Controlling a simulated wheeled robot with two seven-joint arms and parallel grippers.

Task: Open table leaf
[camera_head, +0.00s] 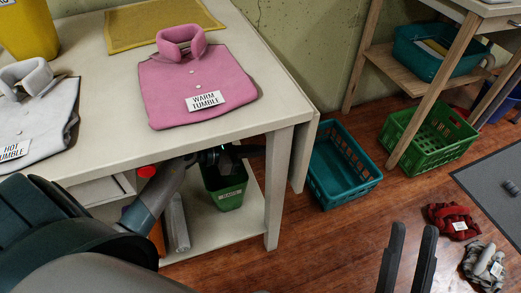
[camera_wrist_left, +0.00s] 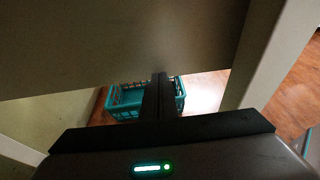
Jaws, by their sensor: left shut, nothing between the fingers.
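The off-white table (camera_head: 110,60) has a narrow leaf (camera_head: 304,157) hanging down at its right end, beside the front leg. My left arm reaches under the tabletop from the front. My left gripper (camera_head: 252,150) is under the top, partly hidden, pointing toward the leaf. In the left wrist view its fingers (camera_wrist_left: 160,82) are shut and empty before a large grey panel (camera_wrist_left: 120,45), seemingly the leaf's inner face; contact cannot be told. My right gripper (camera_head: 413,228) is open and empty over the floor at lower right.
A pink shirt (camera_head: 190,80), a grey shirt (camera_head: 40,110) and a yellow mat (camera_head: 160,22) lie on the table. A green bin (camera_head: 225,190) stands on the lower shelf. A teal basket (camera_head: 340,168) stands on the floor just right of the leaf; a green basket (camera_head: 425,135) is beyond.

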